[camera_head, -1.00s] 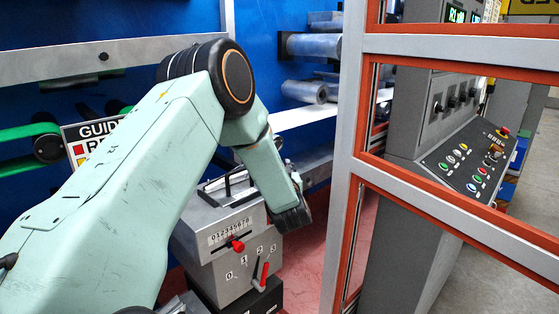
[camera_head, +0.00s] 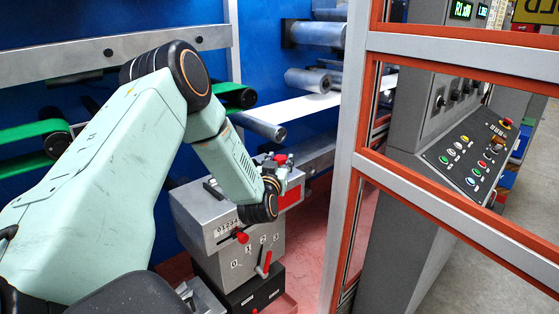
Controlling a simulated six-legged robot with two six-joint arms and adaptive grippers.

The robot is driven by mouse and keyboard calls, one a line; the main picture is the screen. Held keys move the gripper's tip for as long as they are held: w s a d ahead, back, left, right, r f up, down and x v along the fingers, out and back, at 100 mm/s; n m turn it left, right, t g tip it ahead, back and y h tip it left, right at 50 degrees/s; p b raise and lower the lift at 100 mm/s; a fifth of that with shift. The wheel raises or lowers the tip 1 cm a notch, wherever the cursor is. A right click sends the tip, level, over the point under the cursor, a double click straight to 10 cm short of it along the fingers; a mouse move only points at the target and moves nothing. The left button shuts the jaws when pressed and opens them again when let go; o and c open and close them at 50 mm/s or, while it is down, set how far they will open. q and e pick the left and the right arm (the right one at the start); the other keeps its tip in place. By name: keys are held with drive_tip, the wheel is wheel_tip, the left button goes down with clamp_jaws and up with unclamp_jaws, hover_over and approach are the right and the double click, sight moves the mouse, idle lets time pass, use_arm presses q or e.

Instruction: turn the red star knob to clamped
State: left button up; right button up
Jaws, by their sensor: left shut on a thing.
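A grey machine box (camera_head: 205,215) stands at the centre, behind my left arm. A small red knob (camera_head: 281,158), which looks like the star knob, shows at the top right of the box. My left gripper (camera_head: 277,167) is at this knob, reaching up from the wrist. It appears shut on the knob. The wrist and the dark joint hide much of the gripper, so the fingers and the clamp marking cannot be read. My right gripper is not in view.
The box front carries a red slider knob (camera_head: 242,237) and a red-handled lever (camera_head: 263,265) beside numbers. A grey and orange frame post (camera_head: 345,160) stands close on the right, with a button console (camera_head: 470,155) behind it. Rollers (camera_head: 262,128) lie behind the box.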

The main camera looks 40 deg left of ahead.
use_arm(q)
drive_tip(key=o, duration=1.2)
drive_tip(key=shift+c, duration=0.2)
